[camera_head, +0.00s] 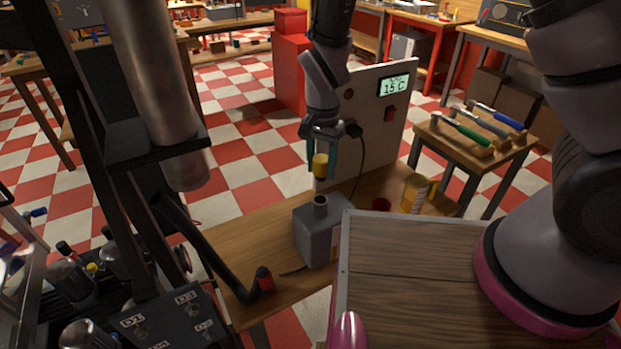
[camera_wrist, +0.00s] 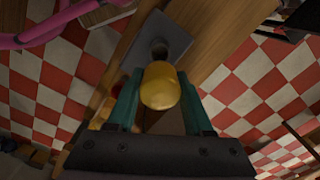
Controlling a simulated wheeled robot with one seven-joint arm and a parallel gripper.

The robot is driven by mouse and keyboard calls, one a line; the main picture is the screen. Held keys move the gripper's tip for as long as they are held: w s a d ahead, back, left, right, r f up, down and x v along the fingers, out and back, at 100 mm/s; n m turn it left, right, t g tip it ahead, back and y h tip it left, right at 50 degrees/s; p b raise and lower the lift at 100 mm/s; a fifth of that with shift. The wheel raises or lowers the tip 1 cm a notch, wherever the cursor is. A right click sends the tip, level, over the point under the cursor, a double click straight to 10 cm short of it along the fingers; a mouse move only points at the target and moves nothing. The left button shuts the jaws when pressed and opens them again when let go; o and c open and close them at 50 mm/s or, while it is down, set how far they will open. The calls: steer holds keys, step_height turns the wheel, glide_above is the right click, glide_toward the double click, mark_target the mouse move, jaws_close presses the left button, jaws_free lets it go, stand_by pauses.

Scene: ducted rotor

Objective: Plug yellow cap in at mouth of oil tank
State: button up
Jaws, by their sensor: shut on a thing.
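The yellow cap (camera_head: 320,163) is held upright between the two teal fingers of my gripper (camera_head: 321,172). It also shows in the wrist view (camera_wrist: 160,86) between the fingertips of my gripper (camera_wrist: 160,95). The grey oil tank (camera_head: 318,236) stands on the wooden bench. Its round mouth (camera_head: 320,201) is on top, and in the head view the cap is above it with a gap between. In the wrist view the tank (camera_wrist: 172,38) and its dark mouth (camera_wrist: 160,52) lie just beyond the cap. The underside of the cap is partly hidden.
A white panel (camera_head: 372,120) with a "15 C" display stands behind my gripper. A yellow bottle (camera_head: 415,193) and a small red object (camera_head: 381,204) are right of the tank. A black hose with a red end (camera_head: 264,279) lies at left. A wooden board (camera_head: 415,270) is in front.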

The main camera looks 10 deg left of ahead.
stand_by(0.3)
steer(key=shift+f, duration=2.85)
steer(key=shift+f, duration=0.3)
steer(key=shift+f, duration=1.05)
steer(key=shift+r, duration=0.1)
steer(key=shift+r, duration=1)
steer(key=shift+f, duration=0.3)
steer(key=shift+f, duration=0.8)
